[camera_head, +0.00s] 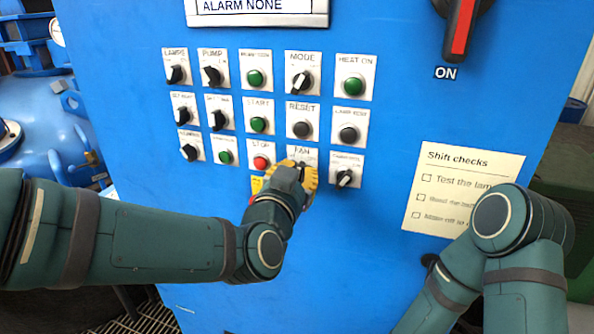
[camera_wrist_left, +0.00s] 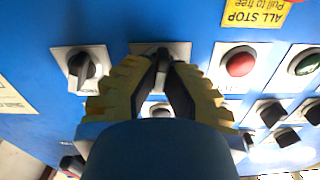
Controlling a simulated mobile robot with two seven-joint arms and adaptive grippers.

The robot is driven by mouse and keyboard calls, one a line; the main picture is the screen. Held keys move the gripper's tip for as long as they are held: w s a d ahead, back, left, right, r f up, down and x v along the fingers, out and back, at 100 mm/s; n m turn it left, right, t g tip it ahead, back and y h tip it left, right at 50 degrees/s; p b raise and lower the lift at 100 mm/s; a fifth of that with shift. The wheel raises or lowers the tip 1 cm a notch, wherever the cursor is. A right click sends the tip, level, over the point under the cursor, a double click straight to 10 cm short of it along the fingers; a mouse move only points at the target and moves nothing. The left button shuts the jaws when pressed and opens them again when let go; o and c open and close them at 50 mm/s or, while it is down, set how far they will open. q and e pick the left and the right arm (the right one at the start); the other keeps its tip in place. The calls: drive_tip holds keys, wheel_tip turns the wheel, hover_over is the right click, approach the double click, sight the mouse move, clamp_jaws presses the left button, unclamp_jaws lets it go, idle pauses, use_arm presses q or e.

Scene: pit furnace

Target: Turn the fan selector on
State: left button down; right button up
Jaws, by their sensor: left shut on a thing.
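The fan selector is a black knob on a white plate labelled FAN (camera_head: 302,151), in the lowest row of the blue panel. My left gripper (camera_head: 303,172) is at this selector and covers most of it in the head view. In the left wrist view the yellow fingers of my left gripper (camera_wrist_left: 162,85) are shut on the black fan selector knob (camera_wrist_left: 162,56), one finger on each side. The knob's exact angle is hard to read between the fingers. My right arm (camera_head: 490,240) shows at the lower right, but its gripper cannot be made out.
A red stop button (camera_head: 261,162) is just left of the fan selector. Another black selector (camera_head: 345,178) is just right. Several buttons and selectors fill the rows above. A Shift checks sheet (camera_head: 462,190) hangs at right, below a big red-and-black switch (camera_head: 462,28).

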use_arm(q)
drive_tip(key=shift+m+p, duration=0.4)
drive_tip(key=shift+m, duration=1.5)
drive_tip(key=c, duration=1)
unclamp_jaws()
drive_tip(key=shift+w, duration=0.1)
drive_tip(key=shift+s, duration=0.2)
drive_tip(key=v, duration=0.7)
drive_tip(key=shift+s, duration=0.1)
